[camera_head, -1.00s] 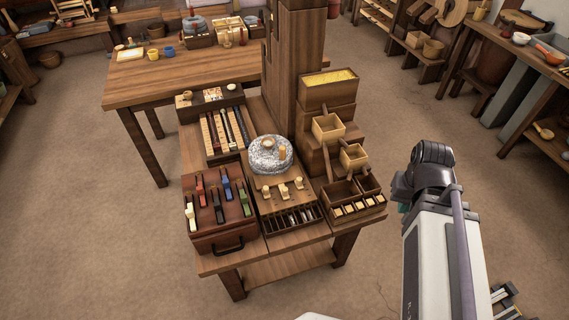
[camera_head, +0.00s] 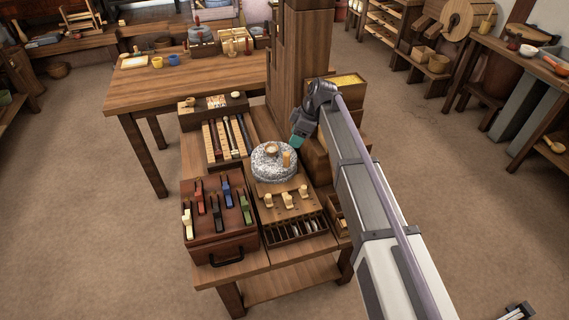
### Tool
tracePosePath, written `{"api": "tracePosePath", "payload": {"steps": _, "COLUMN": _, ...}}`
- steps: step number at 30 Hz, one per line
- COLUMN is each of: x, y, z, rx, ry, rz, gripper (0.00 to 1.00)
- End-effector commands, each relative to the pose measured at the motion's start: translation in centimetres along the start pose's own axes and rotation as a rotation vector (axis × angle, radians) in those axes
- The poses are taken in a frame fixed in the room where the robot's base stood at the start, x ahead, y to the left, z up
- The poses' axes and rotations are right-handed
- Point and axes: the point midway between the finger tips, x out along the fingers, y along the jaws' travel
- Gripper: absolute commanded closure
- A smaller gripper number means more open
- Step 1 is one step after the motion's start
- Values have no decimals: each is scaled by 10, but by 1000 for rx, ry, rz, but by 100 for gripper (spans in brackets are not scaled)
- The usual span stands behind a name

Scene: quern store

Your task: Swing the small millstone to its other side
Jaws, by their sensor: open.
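The small millstone (camera_head: 268,172) is a round speckled grey stone on the low wooden bench. A pale round piece (camera_head: 272,149) sits at its middle. A short upright tan peg (camera_head: 287,158) stands on its right side. My gripper (camera_head: 296,141) is just above and behind the peg, at the stone's back right, and looks apart from it. It is open and appears empty; its fingertips are small and partly hard to make out. My arm comes in from the lower right and hides part of the bench's right side.
A brown box with coloured levers (camera_head: 217,215) stands front left of the stone. A board with pale pegs (camera_head: 286,200) lies in front. A thick wooden post (camera_head: 298,60) rises behind. Stepped wooden boxes (camera_head: 350,85) at right are partly hidden by my arm.

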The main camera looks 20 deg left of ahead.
Motion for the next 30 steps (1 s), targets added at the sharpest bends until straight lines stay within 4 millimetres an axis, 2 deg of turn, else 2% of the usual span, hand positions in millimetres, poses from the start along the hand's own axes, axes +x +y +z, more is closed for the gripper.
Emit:
{"api": "tracePosePath", "payload": {"steps": 3, "x": -1, "y": -4, "z": 0, "rx": -135, "ry": 8, "rz": 1, "gripper": 48}}
{"api": "tracePosePath", "payload": {"steps": 8, "x": 2, "y": -4, "z": 1, "rx": -150, "ry": 6, "rz": 2, "gripper": 48}}
{"api": "tracePosePath", "payload": {"steps": 13, "x": 27, "y": -4, "z": 4, "rx": -148, "ry": 5, "rz": 2, "gripper": 48}}
{"api": "tracePosePath", "payload": {"steps": 22, "x": 98, "y": -4, "z": 5, "rx": -146, "ry": 3, "rz": 4, "gripper": 48}}
{"api": "tracePosePath", "payload": {"steps": 25, "x": 108, "y": -4, "z": 3, "rx": -146, "ry": 3, "rz": 4, "gripper": 48}}
{"api": "tracePosePath", "payload": {"steps": 30, "x": 107, "y": -4, "z": 1, "rx": -145, "ry": 3, "rz": 4, "gripper": 48}}
